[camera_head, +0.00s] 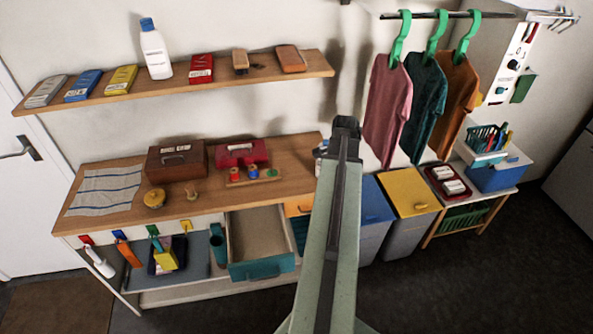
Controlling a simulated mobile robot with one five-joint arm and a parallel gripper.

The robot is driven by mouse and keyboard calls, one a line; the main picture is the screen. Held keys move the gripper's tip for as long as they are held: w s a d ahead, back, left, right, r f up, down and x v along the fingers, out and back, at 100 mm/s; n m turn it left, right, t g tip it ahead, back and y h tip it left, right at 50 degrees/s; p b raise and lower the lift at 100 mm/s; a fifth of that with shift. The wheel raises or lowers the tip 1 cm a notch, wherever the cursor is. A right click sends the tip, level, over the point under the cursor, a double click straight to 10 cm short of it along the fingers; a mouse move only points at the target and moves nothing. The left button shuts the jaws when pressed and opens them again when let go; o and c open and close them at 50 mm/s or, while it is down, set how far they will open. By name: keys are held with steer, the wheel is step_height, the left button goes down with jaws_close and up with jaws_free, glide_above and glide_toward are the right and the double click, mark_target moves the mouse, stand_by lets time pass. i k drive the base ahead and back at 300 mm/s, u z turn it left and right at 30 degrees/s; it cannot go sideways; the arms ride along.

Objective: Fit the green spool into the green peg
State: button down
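A small wooden peg board (240,181) lies on the wooden counter in front of a red box.
A brown case (176,161), a red box (240,152) and a yellow round tin (154,198) stand on the counter. A teal-fronted drawer (262,268) is pulled open below. Shirts (388,110) hang at right. Counter space in front of the board is clear.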

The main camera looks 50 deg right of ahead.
mark_target(272, 172)
steer(key=i, duration=1)
steer(key=z, duration=0.1)
